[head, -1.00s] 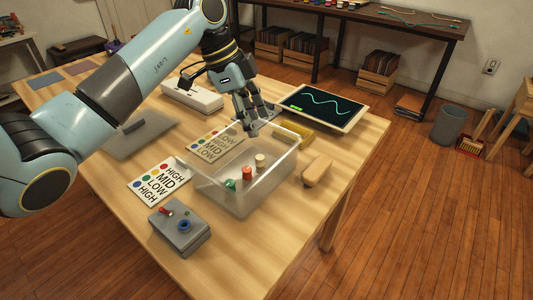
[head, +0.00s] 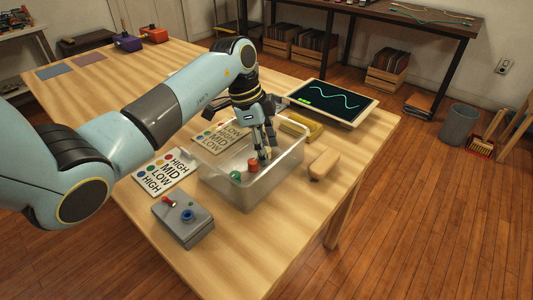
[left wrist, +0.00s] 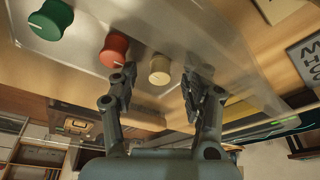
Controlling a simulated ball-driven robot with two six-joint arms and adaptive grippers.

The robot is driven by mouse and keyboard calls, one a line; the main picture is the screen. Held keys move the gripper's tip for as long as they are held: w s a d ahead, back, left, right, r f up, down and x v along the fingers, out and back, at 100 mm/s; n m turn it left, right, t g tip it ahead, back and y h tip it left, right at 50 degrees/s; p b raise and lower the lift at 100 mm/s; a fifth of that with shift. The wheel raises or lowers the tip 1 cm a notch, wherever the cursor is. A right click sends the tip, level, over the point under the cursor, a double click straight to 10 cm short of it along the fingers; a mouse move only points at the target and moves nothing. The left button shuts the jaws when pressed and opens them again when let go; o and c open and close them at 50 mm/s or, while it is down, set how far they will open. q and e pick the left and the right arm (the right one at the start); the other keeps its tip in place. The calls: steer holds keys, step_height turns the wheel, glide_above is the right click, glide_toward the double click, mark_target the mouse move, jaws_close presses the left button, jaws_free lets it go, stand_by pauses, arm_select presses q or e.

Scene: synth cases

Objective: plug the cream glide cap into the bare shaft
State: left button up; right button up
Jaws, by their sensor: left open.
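The cream glide cap (left wrist: 159,70) stands in a clear bin (head: 236,201), between the spread fingers of my left gripper (left wrist: 160,84). The fingers look apart from the cap. In the head view my left gripper (head: 264,156) reaches down into the bin and mostly hides the cap. A red cap (head: 253,165) and a green cap (head: 235,176) stand beside it in a row. A grey box (head: 183,225) at the front left carries a red lever and a blue-ringed fitting (head: 188,215). I cannot tell whether that fitting is the bare shaft. My right gripper is not in view.
A printed card (head: 164,173) lies left of the bin. A tan block (head: 324,163) and a yellow block (head: 301,127) lie to its right. A screen with a wavy trace (head: 334,101) stands behind. The front right of the table is clear.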

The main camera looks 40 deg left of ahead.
arm_select(q)
steer(key=shift+c, duration=0.4)
steer(key=c, duration=0.7)
steer(key=shift+c, duration=0.2)
step_height(320, 180, up, 9)
steer(key=shift+f+p, duration=0.2)
steer(key=shift+p, duration=0.5)
steer(key=shift+n, duration=0.3)
steer(key=shift+f+b, duration=2)
steer(key=shift+f, duration=2.15)
